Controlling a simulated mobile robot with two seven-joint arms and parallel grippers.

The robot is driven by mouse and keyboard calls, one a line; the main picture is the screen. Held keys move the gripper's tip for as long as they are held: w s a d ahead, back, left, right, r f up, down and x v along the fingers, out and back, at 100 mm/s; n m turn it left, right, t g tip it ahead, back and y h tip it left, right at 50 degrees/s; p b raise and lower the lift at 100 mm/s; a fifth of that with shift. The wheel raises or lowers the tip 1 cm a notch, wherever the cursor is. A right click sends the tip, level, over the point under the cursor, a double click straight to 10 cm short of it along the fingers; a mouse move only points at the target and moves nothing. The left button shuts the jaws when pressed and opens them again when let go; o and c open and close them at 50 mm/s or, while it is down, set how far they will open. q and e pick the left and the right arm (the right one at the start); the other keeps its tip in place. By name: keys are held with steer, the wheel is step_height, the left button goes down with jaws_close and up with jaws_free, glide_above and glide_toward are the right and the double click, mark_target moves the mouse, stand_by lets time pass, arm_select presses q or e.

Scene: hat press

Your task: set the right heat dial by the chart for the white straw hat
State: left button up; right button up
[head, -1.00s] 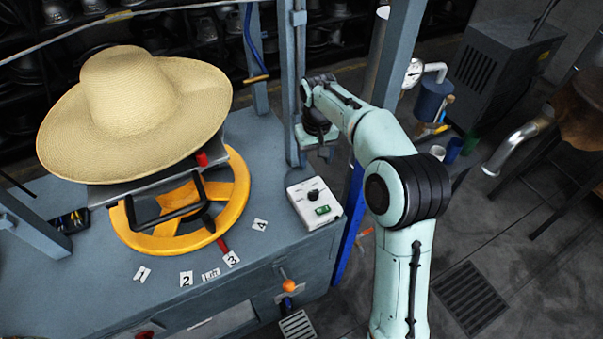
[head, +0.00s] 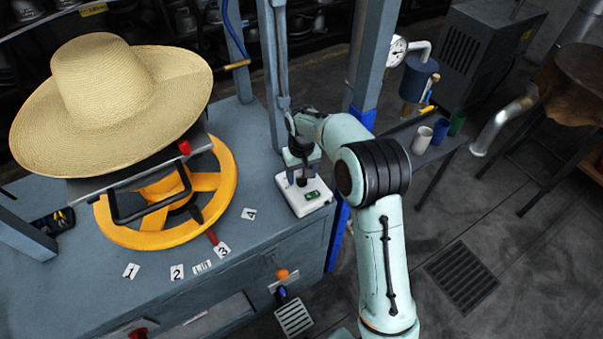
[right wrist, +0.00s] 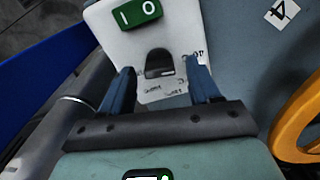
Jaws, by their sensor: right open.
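The heat dial is a black knob (head: 301,182) on a small white control box (head: 313,208) at the right of the press table. In the right wrist view the dial (right wrist: 159,63) sits between my two fingers, with a gap on each side. My right gripper (head: 300,163) is open and points down just over the box. Small markings around the dial are partly hidden and too small to read. A wide-brimmed straw hat (head: 105,85), pale tan here, rests on the press at the left. No chart can be made out. My left gripper is out of view.
A green rocker switch (head: 312,196) sits beside the dial. A yellow handwheel (head: 225,180) and number cards such as 4 (head: 249,214) lie to the left. A grey upright post (head: 274,80) stands just behind the box. An orange-knobbed lever (head: 282,274) is in front below.

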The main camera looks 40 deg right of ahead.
steer(key=c, duration=1.1)
steer(key=shift+o, duration=0.3)
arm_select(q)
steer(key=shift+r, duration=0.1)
arm_select(e)
steer(key=shift+m, duration=0.3)
steer(key=m, duration=0.3)
steer(key=shift+p, duration=0.4)
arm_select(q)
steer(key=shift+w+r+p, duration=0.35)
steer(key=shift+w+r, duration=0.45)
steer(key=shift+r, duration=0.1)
arm_select(e)
steer(key=shift+d+m, duration=0.1)
steer(key=shift+m, duration=2)
steer(key=o, duration=1)
steer(key=shift+s, duration=0.1)
